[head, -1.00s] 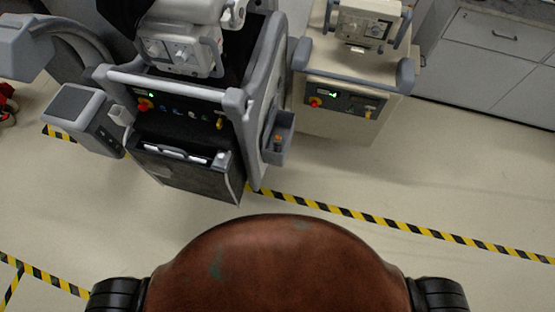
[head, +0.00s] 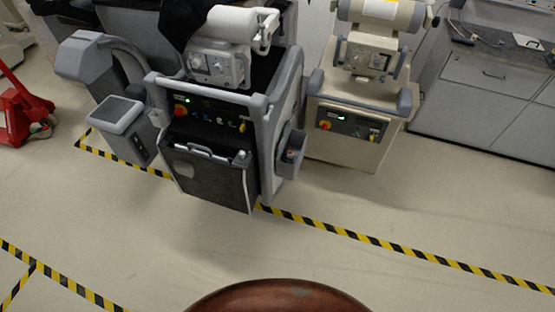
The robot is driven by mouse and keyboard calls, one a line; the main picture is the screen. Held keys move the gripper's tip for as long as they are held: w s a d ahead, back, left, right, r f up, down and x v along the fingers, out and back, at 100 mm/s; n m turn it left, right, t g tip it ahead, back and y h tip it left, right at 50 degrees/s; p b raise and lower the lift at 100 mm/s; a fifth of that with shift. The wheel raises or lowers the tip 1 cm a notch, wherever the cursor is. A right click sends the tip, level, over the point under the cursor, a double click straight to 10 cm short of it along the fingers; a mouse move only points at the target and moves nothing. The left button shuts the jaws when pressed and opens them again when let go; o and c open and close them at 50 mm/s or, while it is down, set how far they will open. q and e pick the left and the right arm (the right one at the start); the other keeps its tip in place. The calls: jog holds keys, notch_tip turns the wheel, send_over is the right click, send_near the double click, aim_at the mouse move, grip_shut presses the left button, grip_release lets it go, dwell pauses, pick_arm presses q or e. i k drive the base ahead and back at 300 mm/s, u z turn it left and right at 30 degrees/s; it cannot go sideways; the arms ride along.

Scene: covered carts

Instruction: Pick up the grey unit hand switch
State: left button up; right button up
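The grey unit (head: 212,105) is a wheeled cart with light grey handles, a dark front bin and a control panel with a red knob. It stands left of centre, ahead of me. A small grey side holder (head: 292,152) is on its right side, with a small reddish item in it. I cannot tell whether this is the hand switch; no hand switch is clearly recognizable. Neither of my grippers is in view.
A beige unit (head: 349,110) stands close on the grey unit's right. Grey cabinets (head: 492,85) line the back right. A red pallet jack (head: 22,110) is at the left. Yellow-black floor tape (head: 370,242) crosses in front; the floor between is clear.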

aim_at(290, 158)
jog(key=u, duration=0.6)
jog(key=i, duration=0.95)
jog(key=z, duration=0.2)
